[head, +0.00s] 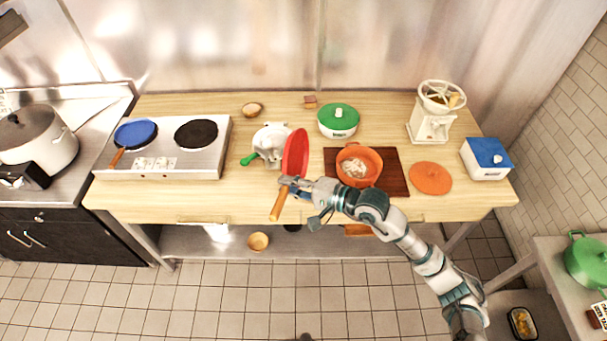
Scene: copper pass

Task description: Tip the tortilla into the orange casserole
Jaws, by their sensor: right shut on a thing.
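The orange casserole (373,157) stands uncovered on a dark brown board, with pale, whitish pieces (355,168) inside. I cannot tell whether they are the tortilla, and I see no tortilla elsewhere. My right gripper (290,184) is shut on the wooden handle (278,205) of a red pan (295,153). The pan is tilted steeply, almost on edge, just left of the casserole and apart from it. What may be in the pan is hidden. My right arm passes in front of the board's near edge. My left gripper is not in view.
The orange lid (430,178) lies right of the board (393,183). A white grater-like device (270,140) with a green handle stands behind the pan. A green-lidded pot (338,120), a white mill (432,125) and a blue-lidded box (486,160) stand around. A hob (170,165) carries a blue pan.

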